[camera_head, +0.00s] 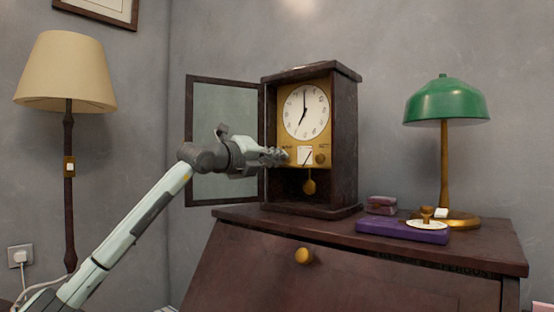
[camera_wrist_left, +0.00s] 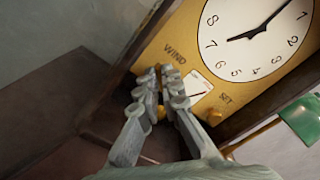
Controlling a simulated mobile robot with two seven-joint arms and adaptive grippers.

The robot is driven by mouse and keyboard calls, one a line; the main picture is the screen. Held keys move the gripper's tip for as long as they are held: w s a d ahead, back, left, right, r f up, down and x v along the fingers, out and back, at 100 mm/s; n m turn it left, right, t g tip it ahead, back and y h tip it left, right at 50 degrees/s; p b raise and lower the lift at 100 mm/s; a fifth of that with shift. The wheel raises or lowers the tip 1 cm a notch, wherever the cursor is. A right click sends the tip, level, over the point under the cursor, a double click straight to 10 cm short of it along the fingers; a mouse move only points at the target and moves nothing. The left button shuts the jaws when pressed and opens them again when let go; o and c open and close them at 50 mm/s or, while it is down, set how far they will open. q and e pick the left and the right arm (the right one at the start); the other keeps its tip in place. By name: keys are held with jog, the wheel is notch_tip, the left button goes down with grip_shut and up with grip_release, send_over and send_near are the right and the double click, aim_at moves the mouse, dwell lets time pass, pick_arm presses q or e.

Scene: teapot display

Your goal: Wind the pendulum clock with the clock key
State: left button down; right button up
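The pendulum clock (camera_head: 345,130) stands upright on the desk with its glass door (camera_head: 225,135) swung open to the left. Its white dial (camera_head: 306,110) sits on a brass-coloured plate, with a brass pendulum (camera_head: 309,187) below. My left gripper (camera_head: 280,157) is at the plate's lower left. In the left wrist view its fingertips (camera_wrist_left: 162,82) are close together just below the word WIND and cover what is there. A brass knob (camera_wrist_left: 214,117) shows below the word SET. I cannot make out the clock key; the fingers may hide it. My right gripper is not in view.
The desk (camera_head: 480,248) also bears a purple box (camera_head: 385,230) with a white dish (camera_head: 414,224) on it, small reddish boxes (camera_head: 381,204) and a green lamp (camera_head: 446,103). A floor lamp (camera_head: 68,75) stands at the left. The open door is close behind my left arm.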

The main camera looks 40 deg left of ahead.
pick_arm(q)
jog(key=m, duration=1.2)
jog(key=m+p, duration=0.1)
jog(key=m, duration=0.5)
jog(key=shift+d+r, duration=0.1)
jog(key=shift+d, duration=0.15)
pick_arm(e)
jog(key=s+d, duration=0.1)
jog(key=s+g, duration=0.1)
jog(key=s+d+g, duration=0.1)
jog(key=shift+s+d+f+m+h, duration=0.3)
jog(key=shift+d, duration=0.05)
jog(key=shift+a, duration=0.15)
pick_arm(q)
jog(key=c, duration=1.7)
grip_release()
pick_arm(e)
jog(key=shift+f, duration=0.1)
